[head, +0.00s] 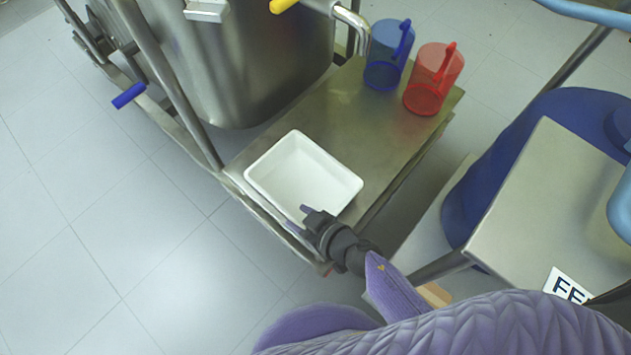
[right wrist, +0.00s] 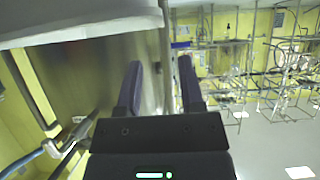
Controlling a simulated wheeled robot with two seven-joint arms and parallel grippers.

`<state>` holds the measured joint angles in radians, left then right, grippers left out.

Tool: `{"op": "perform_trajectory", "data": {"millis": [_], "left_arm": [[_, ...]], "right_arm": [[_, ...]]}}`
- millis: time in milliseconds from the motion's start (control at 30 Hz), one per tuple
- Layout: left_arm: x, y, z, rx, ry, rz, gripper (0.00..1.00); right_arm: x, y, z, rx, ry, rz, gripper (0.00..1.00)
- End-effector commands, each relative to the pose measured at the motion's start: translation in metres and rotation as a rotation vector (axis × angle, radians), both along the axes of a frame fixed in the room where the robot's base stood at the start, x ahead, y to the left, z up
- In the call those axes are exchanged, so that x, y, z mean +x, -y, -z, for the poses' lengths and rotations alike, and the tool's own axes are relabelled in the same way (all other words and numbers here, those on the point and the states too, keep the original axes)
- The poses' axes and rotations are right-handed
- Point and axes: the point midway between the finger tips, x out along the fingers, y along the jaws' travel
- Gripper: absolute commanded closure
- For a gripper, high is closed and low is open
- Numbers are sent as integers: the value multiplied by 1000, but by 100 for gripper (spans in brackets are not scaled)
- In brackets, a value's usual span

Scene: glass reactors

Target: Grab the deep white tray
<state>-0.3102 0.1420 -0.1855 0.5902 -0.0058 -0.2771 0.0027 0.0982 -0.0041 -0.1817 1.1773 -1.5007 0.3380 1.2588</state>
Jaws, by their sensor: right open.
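The deep white tray (head: 297,176) is rectangular and empty. It sits upright on the near end of a steel cart shelf in the head view. My right gripper (head: 309,212) is at the tray's near edge, close to its near corner. The head view does not show clearly whether the fingers touch the rim. In the right wrist view my right gripper (right wrist: 160,78) has its two fingers apart with nothing between them. A white surface, which looks like the tray (right wrist: 80,22), fills the top left there. My left gripper is not in view.
A blue jug (head: 384,62) and a red jug (head: 430,82) stand at the far end of the steel shelf (head: 372,130). A large steel vessel (head: 240,60) stands behind the tray. A steel-topped stand (head: 550,200) is at the right. Tiled floor lies open at the left.

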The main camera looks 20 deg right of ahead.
Motion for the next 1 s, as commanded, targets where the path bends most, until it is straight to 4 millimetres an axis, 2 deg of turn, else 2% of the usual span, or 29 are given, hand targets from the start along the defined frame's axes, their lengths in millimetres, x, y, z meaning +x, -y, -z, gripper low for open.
{"op": "perform_trajectory", "data": {"millis": [33, 167, 267, 400, 600, 900, 967, 1000], "left_arm": [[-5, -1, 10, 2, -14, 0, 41], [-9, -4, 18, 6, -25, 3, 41], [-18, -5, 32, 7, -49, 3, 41], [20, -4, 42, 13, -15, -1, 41], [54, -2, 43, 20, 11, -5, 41], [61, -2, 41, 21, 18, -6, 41], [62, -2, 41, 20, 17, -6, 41], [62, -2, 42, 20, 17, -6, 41]], "right_arm": [[6, -5, 13, 2, -6, 0, 51], [19, -13, 20, 0, -5, 1, 51], [31, -19, 36, 1, -8, 2, 51], [43, -24, 42, -1, -5, 0, 51], [54, -32, 45, -1, -3, 0, 51], [56, -33, 44, 0, -2, 0, 51], [56, -33, 44, 0, -2, 0, 62], [56, -33, 44, 0, -2, 0, 70]]}}
